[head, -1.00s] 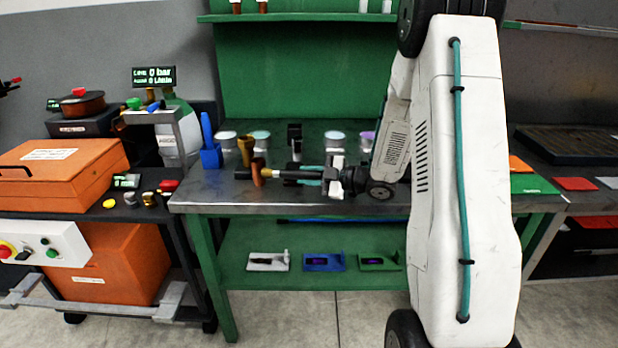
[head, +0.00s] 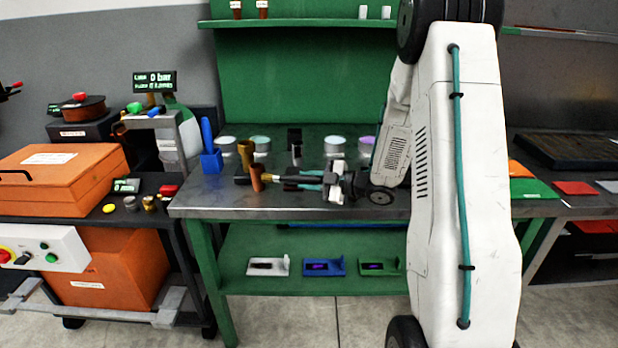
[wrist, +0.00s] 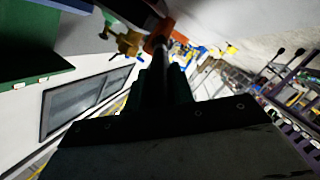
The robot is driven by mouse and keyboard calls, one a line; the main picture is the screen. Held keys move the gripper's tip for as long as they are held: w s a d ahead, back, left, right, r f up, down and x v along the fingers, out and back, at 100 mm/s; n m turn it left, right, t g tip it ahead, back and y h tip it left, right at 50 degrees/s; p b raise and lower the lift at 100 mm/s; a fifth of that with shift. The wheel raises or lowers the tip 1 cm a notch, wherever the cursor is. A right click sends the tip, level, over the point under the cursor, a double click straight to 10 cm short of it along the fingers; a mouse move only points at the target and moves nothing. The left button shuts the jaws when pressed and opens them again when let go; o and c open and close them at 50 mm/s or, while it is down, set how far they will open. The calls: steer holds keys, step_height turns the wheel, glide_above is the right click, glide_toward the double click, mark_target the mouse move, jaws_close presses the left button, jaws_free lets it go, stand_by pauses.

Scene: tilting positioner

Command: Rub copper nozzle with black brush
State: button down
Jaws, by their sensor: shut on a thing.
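The copper nozzle (head: 257,178) stands upright near the front left of the steel bench, and it also shows at the top of the wrist view (wrist: 159,36). My gripper (head: 308,182) is to its right, with teal fingers shut on the black brush. The brush (head: 243,181) lies about level and points left. Its dark head shows just left of the nozzle, and the nozzle hides the part between head and pale collar. Whether bristles touch the copper cannot be told. In the wrist view, the green fingers (wrist: 166,88) close around the dark handle.
A brass nozzle (head: 246,154) stands close behind the copper one. A blue holder (head: 211,160) is farther left. Several lidded jars (head: 333,145) and a black block (head: 294,137) stand behind my gripper. The bench front right of the nozzle is clear.

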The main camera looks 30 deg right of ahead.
steer(key=shift+s+a, duration=0.2)
steer(key=shift+s, duration=0.05)
steer(key=shift+w+r, duration=0.1)
steer(key=shift+r, duration=0.2)
steer(key=shift+w+d, duration=0.55)
steer(key=shift+w, duration=0.25)
steer(key=shift+w+d, duration=0.55)
steer(key=shift+w, duration=0.25)
steer(key=shift+s+a, duration=0.65)
steer(key=shift+s, duration=0.15)
steer(key=shift+s+a, duration=0.6)
steer(key=shift+s, duration=0.2)
steer(key=shift+d, duration=0.1)
steer(key=shift+s+d, duration=0.95)
steer(key=shift+d, duration=0.2)
steer(key=shift+s+d, duration=0.9)
steer(key=shift+d, duration=0.2)
